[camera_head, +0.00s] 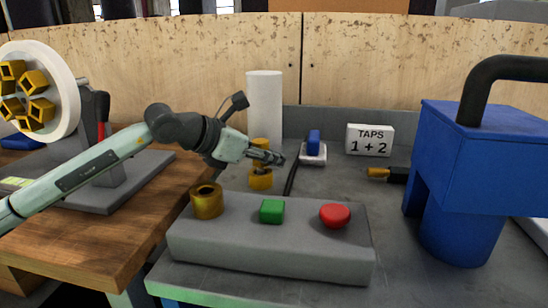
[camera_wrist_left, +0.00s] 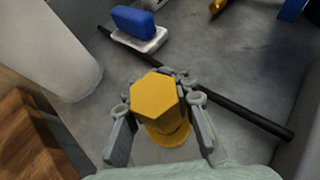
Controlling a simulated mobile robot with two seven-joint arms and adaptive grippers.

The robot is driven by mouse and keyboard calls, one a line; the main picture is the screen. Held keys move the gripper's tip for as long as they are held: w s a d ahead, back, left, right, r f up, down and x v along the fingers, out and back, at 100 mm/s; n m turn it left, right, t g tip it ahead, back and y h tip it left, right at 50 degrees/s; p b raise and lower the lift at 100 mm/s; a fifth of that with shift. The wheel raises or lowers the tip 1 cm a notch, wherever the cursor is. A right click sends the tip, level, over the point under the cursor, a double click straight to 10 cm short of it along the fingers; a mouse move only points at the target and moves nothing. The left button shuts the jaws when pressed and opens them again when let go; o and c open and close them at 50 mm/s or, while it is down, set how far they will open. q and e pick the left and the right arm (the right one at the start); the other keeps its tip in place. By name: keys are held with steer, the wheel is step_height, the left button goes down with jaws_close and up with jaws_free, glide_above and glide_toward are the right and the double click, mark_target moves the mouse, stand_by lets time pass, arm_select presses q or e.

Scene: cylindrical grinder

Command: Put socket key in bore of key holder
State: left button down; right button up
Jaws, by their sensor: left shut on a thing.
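The gold socket key (camera_head: 261,181) stands upright in my left gripper (camera_head: 268,157), behind the grey block. In the left wrist view the key's hexagonal top (camera_wrist_left: 157,96) sits between the fingers of my left gripper (camera_wrist_left: 161,99), with a wider round gold part below. My left gripper is shut on the key. I cannot tell whether the key's foot touches the table. A gold cylinder with an open bore, apparently the key holder (camera_head: 207,203), stands on the left end of the grey block, left of and nearer than the key. My right gripper is not in view.
The grey block (camera_head: 270,258) carries a green button (camera_head: 272,211) and a red knob (camera_head: 335,215). A white cylinder (camera_head: 264,105), a thin black rod (camera_wrist_left: 235,108) and a blue block on a white base (camera_head: 313,146) are nearby. A large blue machine (camera_head: 470,160) stands right.

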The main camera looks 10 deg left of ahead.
arm_select(q)
steer(key=c, duration=1.5)
jaws_free()
steer(key=shift+o, duration=1.1)
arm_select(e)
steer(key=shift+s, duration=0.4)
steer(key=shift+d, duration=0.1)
arm_select(q)
steer(key=shift+r, duration=0.1)
steer(key=shift+r+p, duration=0.2)
steer(key=shift+p, duration=0.15)
steer(key=b+v, duration=0.1)
steer(key=v, duration=1.1)
steer(key=shift+f+b, duration=0.2)
steer(key=shift+b, duration=0.1)
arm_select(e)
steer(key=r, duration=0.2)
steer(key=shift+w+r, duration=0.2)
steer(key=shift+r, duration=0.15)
